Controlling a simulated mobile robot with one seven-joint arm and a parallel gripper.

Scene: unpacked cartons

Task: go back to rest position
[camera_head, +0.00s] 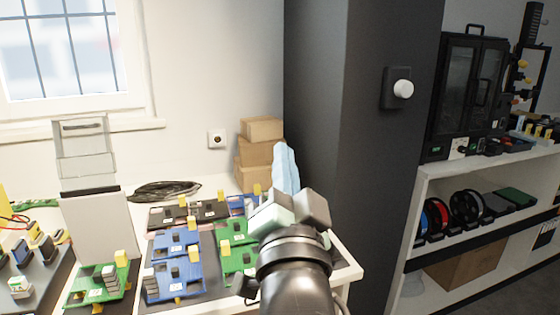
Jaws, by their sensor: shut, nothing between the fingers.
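My gripper (290,210) is in the lower middle of the head view, at the end of my dark arm, which comes up from the bottom edge. It is in front of the right end of the white table. Its fingers point away from the camera and look shut with nothing held. The fingertips are partly hidden by the gripper's own body. A light blue object (285,167) shows just behind it; I cannot tell whether they touch.
Blue circuit boards (178,278) and green ones (240,262) lie on the table. Cardboard boxes (262,152) are stacked at the back. A dark pillar (355,160) stands right of my gripper. A white shelf (426,190) with spools (467,207) is at the right.

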